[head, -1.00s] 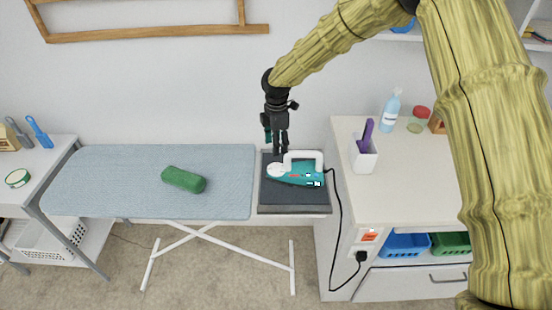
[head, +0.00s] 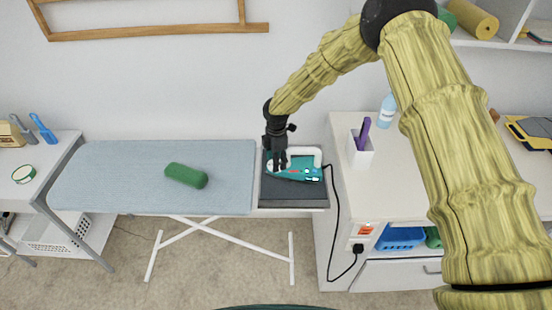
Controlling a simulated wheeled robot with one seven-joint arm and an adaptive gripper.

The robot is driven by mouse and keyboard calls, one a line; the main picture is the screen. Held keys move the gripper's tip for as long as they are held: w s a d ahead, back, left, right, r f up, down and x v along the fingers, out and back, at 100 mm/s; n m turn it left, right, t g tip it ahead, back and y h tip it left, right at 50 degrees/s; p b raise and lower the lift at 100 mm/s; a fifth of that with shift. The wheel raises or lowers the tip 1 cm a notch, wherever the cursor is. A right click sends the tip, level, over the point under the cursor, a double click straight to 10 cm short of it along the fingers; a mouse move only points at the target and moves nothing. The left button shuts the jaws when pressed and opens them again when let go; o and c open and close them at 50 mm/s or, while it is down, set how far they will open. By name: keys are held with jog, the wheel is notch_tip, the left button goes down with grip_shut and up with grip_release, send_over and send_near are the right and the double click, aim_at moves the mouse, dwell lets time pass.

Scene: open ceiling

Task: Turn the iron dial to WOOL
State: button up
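The iron (head: 302,173) is teal with a white handle and lies on the dark iron rest (head: 292,197) at the right end of the ironing board. A pale round part, seemingly the dial (head: 271,166), is at its left end, partly hidden by my gripper. Its markings are too small to read. My gripper (head: 277,170) points down over the iron's left end, with its fingertips at or just above the dial. I cannot tell whether it touches the dial or how far its fingers are apart.
The blue ironing board (head: 110,180) holds a rolled green cloth (head: 186,175). The iron's black cord (head: 336,215) runs down to a socket on the white cabinet (head: 400,200) at the right. A white cup (head: 360,152) and a blue bottle (head: 387,110) stand there.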

jog(key=c, duration=1)
jog(key=shift+f+b, duration=0.1)
jog(key=shift+b, duration=0.2)
jog(key=m+b, duration=0.2)
jog(key=shift+m, duration=0.3)
jog(key=shift+w+m+b, duration=0.1)
jog(key=shift+m+b, duration=0.8)
jog(key=shift+m, duration=0.8)
jog(key=o, duration=1)
